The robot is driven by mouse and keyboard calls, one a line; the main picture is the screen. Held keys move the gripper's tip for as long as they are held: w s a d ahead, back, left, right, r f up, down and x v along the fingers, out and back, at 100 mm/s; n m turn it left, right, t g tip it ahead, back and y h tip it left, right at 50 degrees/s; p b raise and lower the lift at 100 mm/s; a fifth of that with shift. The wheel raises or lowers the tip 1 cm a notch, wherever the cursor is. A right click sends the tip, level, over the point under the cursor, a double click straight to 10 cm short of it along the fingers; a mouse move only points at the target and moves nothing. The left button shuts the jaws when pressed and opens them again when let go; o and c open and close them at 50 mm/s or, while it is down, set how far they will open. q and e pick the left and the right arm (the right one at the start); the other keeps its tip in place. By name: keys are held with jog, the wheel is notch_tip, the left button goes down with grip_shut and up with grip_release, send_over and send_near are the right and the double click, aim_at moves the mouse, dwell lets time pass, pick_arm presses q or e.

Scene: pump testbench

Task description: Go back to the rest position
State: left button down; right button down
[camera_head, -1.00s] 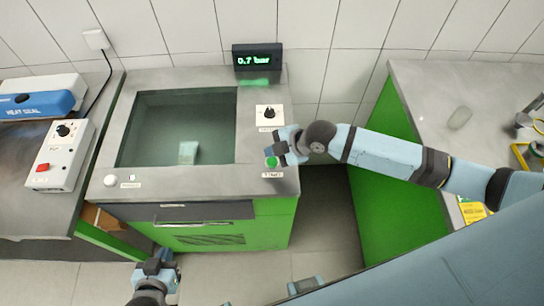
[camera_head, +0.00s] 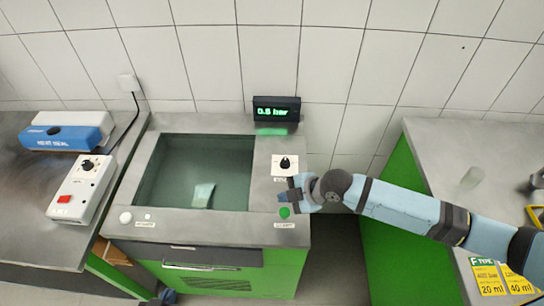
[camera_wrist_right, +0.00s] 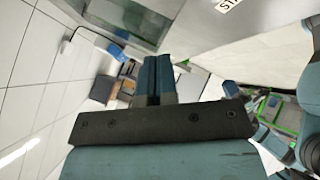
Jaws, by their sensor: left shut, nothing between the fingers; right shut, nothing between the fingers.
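My right gripper (camera_head: 285,198) is over the right front of the testbench (camera_head: 225,222), beside the green button (camera_head: 285,212) and in front of the dial. In the right wrist view its two blue fingers (camera_wrist_right: 160,72) are together with nothing between them. Whether it touches the bench cannot be told. Only a small part of my left gripper (camera_head: 168,296) shows at the bottom edge, low in front of the bench. It is shut, and the rest of it is out of the picture.
The bench has a sunken basin (camera_head: 160,185) with a small pale item (camera_head: 203,194) in it, a black dial (camera_head: 285,164) and a display (camera_head: 276,109) reading 0.5 bar. A heat sealer (camera_head: 62,137) stands left. A grey counter (camera_head: 440,150) stands right, across a floor gap.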

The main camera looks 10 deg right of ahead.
jog(key=shift+s+a+f, duration=0.15)
jog(key=shift+s+a, duration=0.1)
jog(key=s+a+m+t, duration=0.1)
jog(key=m, duration=0.1)
jog(key=s+a+f+m+t, duration=0.1)
jog(key=s+m, duration=0.1)
jog(key=s+a+f+m+t, duration=0.1)
jog(key=s+m, duration=0.1)
jog(key=shift+m+y, duration=0.3)
jog(key=shift+m, duration=0.1)
jog(key=s+m, duration=0.1)
jog(key=s+d+f+m+t+h, duration=0.1)
jog(key=m, duration=0.1)
jog(key=s+d+m, duration=0.1)
jog(key=shift+s+f+t, duration=0.25)
jog(key=shift+f+t, duration=0.05)
jog(key=shift+f, duration=0.05)
jog(key=s+d+f+m+t+h, duration=0.1)
jog(key=s+d+f+m+h, duration=0.2)
jog(key=s+d+m, duration=0.3)
jog(key=shift+s+d+f+h, duration=0.4)
jog(key=shift+s+d+h, duration=0.1)
jog(key=shift+s, duration=0.45)
